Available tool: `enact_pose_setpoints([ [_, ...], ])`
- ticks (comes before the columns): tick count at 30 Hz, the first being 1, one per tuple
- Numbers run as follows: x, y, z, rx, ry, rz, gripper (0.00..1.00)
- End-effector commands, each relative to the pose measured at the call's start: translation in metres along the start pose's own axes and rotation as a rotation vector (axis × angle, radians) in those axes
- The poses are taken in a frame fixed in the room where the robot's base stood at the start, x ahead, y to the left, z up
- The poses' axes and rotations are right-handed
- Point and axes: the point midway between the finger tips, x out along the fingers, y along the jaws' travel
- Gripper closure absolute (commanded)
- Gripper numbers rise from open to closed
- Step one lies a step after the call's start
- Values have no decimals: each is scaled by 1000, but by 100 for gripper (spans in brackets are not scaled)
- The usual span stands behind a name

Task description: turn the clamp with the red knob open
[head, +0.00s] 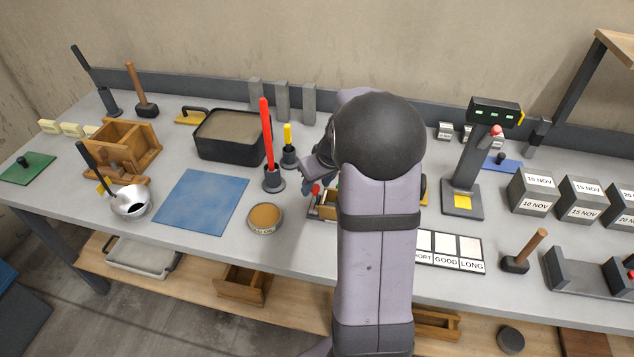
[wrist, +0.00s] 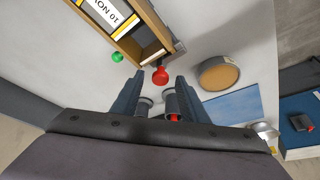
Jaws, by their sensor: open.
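The red knob (wrist: 160,75) of the clamp shows in the wrist view, beside the end of a wooden mould (wrist: 128,46). In the head view the red knob (head: 315,188) is a small spot at the left edge of the mould (head: 328,211). My gripper (wrist: 159,82) is open, its two fingers pointing toward the red knob, which appears between the tips; I cannot tell whether they touch it. A green knob (wrist: 117,57) sits on the mould's other side. In the head view my gripper (head: 319,181) is partly hidden by my arm.
A red rod (head: 267,140) and a yellow rod (head: 288,136) stand in grey holders close to my gripper. A round tan-topped tin (head: 264,217) and a blue mat (head: 202,201) lie to the left. A grey stand (head: 468,170) rises right of my arm.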

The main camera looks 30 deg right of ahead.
Motion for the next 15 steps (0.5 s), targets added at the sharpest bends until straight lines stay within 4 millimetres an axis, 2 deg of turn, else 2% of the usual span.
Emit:
enact_pose_setpoints([
  [4,0,0,0,0,0,0,60],
  [9,0,0,0,-1,0,0,100],
  [15,0,0,0,3,-1,1,100],
])
